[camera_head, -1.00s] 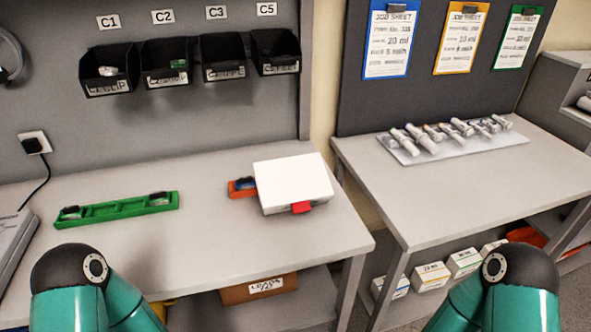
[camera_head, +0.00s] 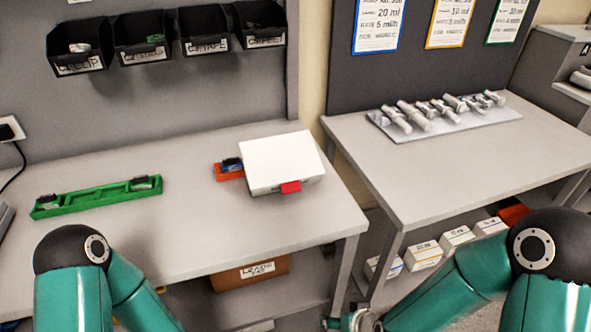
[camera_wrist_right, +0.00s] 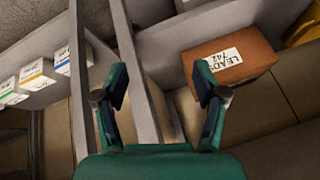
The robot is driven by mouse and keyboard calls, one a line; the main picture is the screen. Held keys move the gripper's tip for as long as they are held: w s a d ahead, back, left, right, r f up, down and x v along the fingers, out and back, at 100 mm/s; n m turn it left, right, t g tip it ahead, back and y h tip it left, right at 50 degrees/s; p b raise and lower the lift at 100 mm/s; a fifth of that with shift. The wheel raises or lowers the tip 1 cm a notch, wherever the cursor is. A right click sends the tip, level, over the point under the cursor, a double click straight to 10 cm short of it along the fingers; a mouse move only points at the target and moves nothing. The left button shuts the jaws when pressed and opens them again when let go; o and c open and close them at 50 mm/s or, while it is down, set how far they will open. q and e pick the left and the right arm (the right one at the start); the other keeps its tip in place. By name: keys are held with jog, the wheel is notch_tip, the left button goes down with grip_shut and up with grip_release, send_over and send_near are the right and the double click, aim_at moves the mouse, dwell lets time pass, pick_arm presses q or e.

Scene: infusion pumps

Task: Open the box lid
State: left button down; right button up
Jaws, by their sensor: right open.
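A white box (camera_head: 281,160) with a closed lid and a red tab (camera_head: 291,187) on its front edge sits near the right end of the left table (camera_head: 215,235). My right arm comes in at the lower right of the head view, with its wrist low between the two tables. In the right wrist view my right gripper (camera_wrist_right: 160,100) is open and empty, apart from the box, facing the table legs and lower shelf. My left arm shows at the lower left of the head view, but its gripper is out of view.
An orange tray (camera_head: 229,172) touches or nearly touches the box's left side. A green tray (camera_head: 97,196) lies farther left. A brown carton (camera_wrist_right: 230,60) labelled LEADS sits on the lower shelf. Table legs (camera_head: 347,272) stand near my right wrist. Syringes (camera_head: 437,110) lie on the right table.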

jog(key=w+a+r+n+t+y+b, duration=0.1)
jog(key=w+a+r+t+b, duration=0.2)
jog(key=r, duration=0.6)
jog(key=w+a+r+n+t+b, duration=0.1)
jog(key=w+a+r+n+t, duration=0.2)
jog(key=r, duration=0.7)
pick_arm(q)
notch_tip(320, 180, down, 7)
jog(key=b, duration=0.2)
pick_arm(e)
jog(key=s+r+t+y, duration=0.1)
jog(key=s+r+t, duration=0.15)
jog(key=r, duration=0.45)
jog(key=s+r+t+y, duration=0.1)
jog(key=s+r+t, duration=0.15)
jog(key=r, duration=0.45)
pick_arm(q)
notch_tip(320, 180, up, 9)
jog(key=p, duration=0.9)
pick_arm(e)
jog(key=d+r+x, duration=0.1)
jog(key=x, duration=1.6)
jog(key=shift+w+m+t, duration=0.3)
jog(key=shift+t, duration=0.1)
jog(key=shift+d+r, duration=0.1)
jog(key=shift+d, duration=0.05)
jog(key=shift+c, duration=0.4)
grip_shut()
jog(key=c, duration=1.2)
grip_release()
